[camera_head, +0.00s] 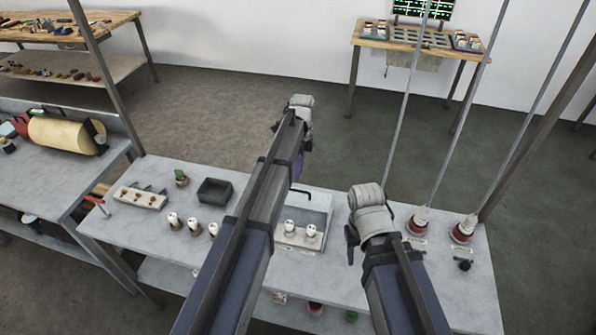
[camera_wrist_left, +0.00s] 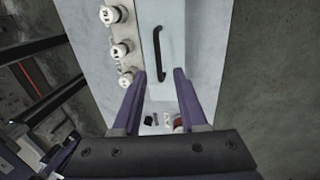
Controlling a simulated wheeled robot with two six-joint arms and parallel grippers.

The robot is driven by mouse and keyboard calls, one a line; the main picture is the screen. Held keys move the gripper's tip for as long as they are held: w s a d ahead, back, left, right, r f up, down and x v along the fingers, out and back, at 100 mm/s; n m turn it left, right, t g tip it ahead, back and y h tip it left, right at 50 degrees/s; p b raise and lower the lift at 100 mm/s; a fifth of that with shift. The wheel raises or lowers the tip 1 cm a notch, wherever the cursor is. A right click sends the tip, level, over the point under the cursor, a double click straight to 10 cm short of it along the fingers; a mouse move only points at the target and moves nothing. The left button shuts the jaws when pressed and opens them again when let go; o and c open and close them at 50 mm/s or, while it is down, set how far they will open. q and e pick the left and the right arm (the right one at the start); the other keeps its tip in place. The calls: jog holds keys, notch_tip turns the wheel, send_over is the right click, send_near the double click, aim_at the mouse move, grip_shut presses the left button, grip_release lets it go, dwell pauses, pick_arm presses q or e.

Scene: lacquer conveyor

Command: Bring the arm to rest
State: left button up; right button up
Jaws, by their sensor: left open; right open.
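My left arm reaches out over the table. Its gripper (camera_head: 297,165) hangs beyond the pale box in the head view, mostly hidden by my own forearm. In the left wrist view the two purple fingers of this gripper (camera_wrist_left: 160,75) are apart with nothing between them, above the pale box (camera_wrist_left: 180,30) with its black handle (camera_wrist_left: 157,55). My right gripper (camera_head: 352,240) hangs over the right part of the table, largely hidden behind its wrist. I see nothing held in it.
The grey table (camera_head: 455,295) carries several white cups (camera_head: 193,226), a dark square tray (camera_head: 214,191), a pale block (camera_head: 140,196) and two red-based items (camera_head: 420,222) under thin rods. A side bench (camera_head: 40,185) stands left.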

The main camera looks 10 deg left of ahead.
pick_arm(q)
jog(key=shift+w+r+p, duration=0.2)
jog(key=shift+r+p, duration=0.3)
jog(key=shift+r, duration=0.5)
pick_arm(e)
notch_tip(320, 180, up, 2)
pick_arm(q)
jog(key=s+d+f+n+b, duration=0.2)
jog(key=s+n, duration=0.3)
jog(key=s, duration=0.4)
jog(key=s+d+f+n+t+b, duration=0.1)
jog(key=s+d+n, duration=0.3)
jog(key=s, duration=0.5)
jog(key=s+d+f+n+t+y+b, duration=0.1)
jog(key=s+d+f+n+b, duration=0.2)
jog(key=s, duration=0.6)
jog(key=shift+s+d+f+n, duration=0.2)
jog(key=shift+d+n, duration=0.4)
jog(key=shift+n, duration=0.7)
pick_arm(e)
notch_tip(320, 180, down, 6)
pick_arm(q)
jog(key=shift+a, duration=0.1)
pick_arm(e)
jog(key=shift+a, duration=0.1)
